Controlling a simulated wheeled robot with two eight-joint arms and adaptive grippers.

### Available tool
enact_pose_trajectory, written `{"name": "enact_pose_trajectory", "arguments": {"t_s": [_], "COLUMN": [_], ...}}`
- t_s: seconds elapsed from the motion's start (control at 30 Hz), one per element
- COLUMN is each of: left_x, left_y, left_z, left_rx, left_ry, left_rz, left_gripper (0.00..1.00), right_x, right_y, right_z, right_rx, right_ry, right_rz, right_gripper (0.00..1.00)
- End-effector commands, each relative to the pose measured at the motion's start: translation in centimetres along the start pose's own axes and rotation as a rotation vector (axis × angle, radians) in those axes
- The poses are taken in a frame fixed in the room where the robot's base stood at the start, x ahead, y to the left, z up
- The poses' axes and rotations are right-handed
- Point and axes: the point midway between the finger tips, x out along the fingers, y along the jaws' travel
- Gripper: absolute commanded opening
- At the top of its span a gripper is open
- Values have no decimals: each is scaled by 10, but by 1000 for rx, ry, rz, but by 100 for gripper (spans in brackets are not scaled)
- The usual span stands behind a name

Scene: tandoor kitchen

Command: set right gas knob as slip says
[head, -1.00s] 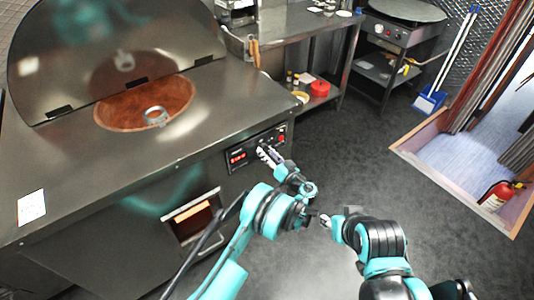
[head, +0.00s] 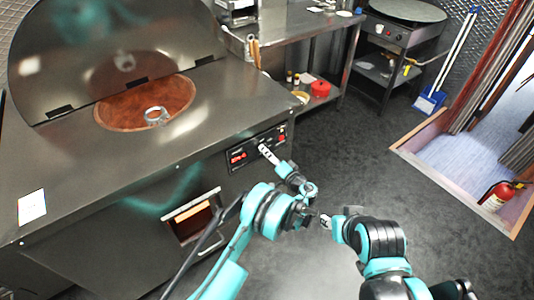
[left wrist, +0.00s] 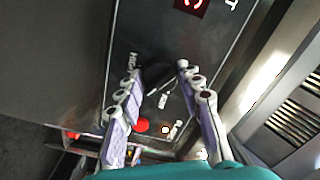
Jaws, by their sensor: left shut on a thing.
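The control panel (head: 258,148) is on the front of the tandoor counter, with a lit red display (head: 238,157). My left gripper (head: 264,149) is at the panel. In the left wrist view its two fingers (left wrist: 160,72) are shut on the dark gas knob (left wrist: 158,76), one finger on each side. Small white lettering surrounds the knob, mostly too small or covered to read. A white slip (head: 31,206) lies on the counter's left part; its writing is illegible. My right gripper (head: 326,221) is over the floor, away from the panel; its opening is unclear.
The tandoor mouth (head: 125,115) has a metal ring (head: 156,114) at it and a raised lid behind. A lit opening (head: 193,215) is in the counter front below the panel. Shelves stand behind. A fire extinguisher (head: 497,194) is far right. The floor between is clear.

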Motion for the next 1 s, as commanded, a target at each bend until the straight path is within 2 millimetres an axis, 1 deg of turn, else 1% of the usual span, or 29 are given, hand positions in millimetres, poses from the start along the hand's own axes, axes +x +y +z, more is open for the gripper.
{"name": "enact_pose_trajectory", "arguments": {"t_s": [0.4,0.43,0.47,0.5,0.77,0.83,0.93,1.0], "left_x": [0,0,0,0,0,-3,-15,-27], "left_y": [0,0,0,0,0,0,1,0], "left_z": [0,0,0,0,0,0,-1,-1], "left_rx": [5,5,4,4,4,4,4,4], "left_ry": [0,0,0,0,0,1,3,3], "left_rz": [0,0,0,0,0,1,2,2], "left_gripper": [7,44,52,57,57,57,57,57], "right_x": [0,0,0,0,0,0,0,0], "right_y": [0,0,0,0,0,0,0,0], "right_z": [0,0,0,0,0,0,0,0], "right_rx": [0,0,0,0,0,0,0,0], "right_ry": [0,0,0,0,0,0,0,0], "right_rz": [0,0,0,0,0,0,0,0], "right_gripper": [40,40,40,40,40,40,40,40]}}
